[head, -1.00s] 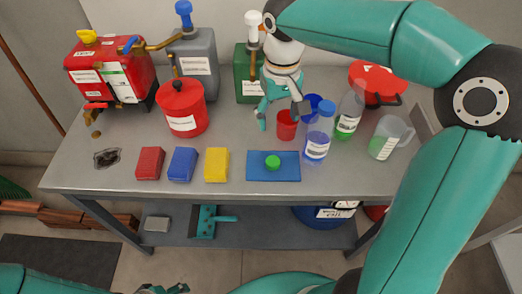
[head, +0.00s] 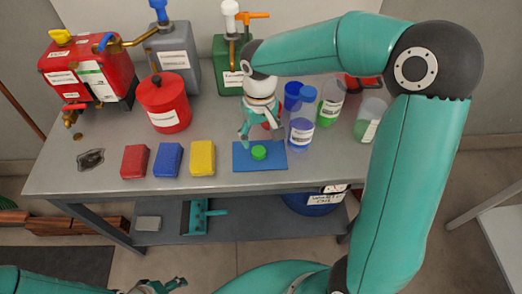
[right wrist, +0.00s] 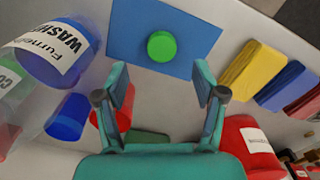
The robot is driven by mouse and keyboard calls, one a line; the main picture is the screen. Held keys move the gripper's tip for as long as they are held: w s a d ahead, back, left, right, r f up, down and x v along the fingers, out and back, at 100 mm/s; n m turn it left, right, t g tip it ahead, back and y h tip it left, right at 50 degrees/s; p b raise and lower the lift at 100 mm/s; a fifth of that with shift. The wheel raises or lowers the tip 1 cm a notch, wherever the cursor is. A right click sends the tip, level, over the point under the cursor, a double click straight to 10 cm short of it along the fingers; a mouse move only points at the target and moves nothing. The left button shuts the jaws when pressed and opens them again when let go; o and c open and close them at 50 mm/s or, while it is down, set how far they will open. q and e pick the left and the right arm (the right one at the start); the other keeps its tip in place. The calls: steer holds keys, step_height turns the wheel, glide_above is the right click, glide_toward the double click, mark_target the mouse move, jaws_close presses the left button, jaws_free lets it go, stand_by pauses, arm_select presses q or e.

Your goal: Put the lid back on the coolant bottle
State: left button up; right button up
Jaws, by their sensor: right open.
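The green lid (head: 258,153) lies on a blue mat (head: 276,163) near the table's front; it also shows in the right wrist view (right wrist: 161,46). The coolant bottle (head: 330,103), clear with green liquid, appears to stand upright behind and right of the mat; its mouth is hard to make out. Part of it shows at the left edge of the right wrist view (right wrist: 8,82). My right gripper (head: 262,136) is open and empty, pointing down just behind and above the lid, not touching it. My left gripper (head: 170,287) is at the bottom edge, mostly cut off.
A blue-capped washer bottle (head: 301,131) stands right of my right gripper, close by. Blue (right wrist: 69,118) and red (right wrist: 117,108) cups are near it. Red, blue and yellow (head: 203,157) blocks lie left of the mat.

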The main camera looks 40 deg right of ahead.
mark_target(260, 152)
steer(key=shift+f, duration=0.55)
steer(key=shift+s+a+f, duration=0.1)
steer(key=shift+f, duration=2.5)
steer(key=c, duration=0.8)
